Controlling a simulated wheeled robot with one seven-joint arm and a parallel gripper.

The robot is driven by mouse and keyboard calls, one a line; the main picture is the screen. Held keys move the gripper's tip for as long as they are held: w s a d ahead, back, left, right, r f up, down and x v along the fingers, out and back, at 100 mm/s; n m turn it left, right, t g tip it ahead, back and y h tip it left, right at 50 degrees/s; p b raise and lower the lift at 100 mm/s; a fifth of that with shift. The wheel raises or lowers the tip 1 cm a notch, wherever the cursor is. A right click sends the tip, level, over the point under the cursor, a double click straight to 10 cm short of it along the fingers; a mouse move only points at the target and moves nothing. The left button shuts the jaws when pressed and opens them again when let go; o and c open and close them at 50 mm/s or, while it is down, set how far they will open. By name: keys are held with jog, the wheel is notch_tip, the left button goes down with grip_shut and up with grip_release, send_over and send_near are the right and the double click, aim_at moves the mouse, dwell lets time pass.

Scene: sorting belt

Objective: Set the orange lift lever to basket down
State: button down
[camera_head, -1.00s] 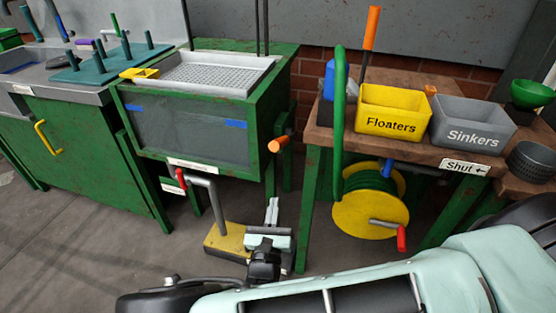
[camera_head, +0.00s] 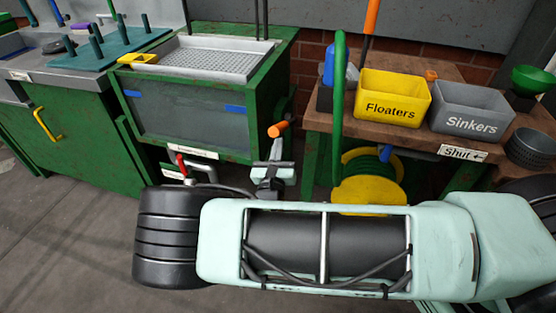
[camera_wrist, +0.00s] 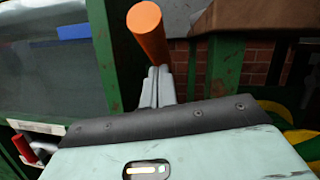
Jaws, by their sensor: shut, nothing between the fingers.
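The lever's pivot is mostly hidden. The basket (camera_head: 218,60) is a grey perforated tray at the tank's top.
A red-handled crank (camera_head: 181,166) is low at the tank's front. To the right, a wooden bench (camera_head: 440,138) carries a yellow Floaters bin (camera_head: 390,97) and a grey Sinkers bin (camera_head: 472,110). A yellow hose reel (camera_head: 365,190) sits under it.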

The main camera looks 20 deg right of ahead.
jog(key=shift+w+r, duration=0.1)
jog(key=shift+r, duration=0.15)
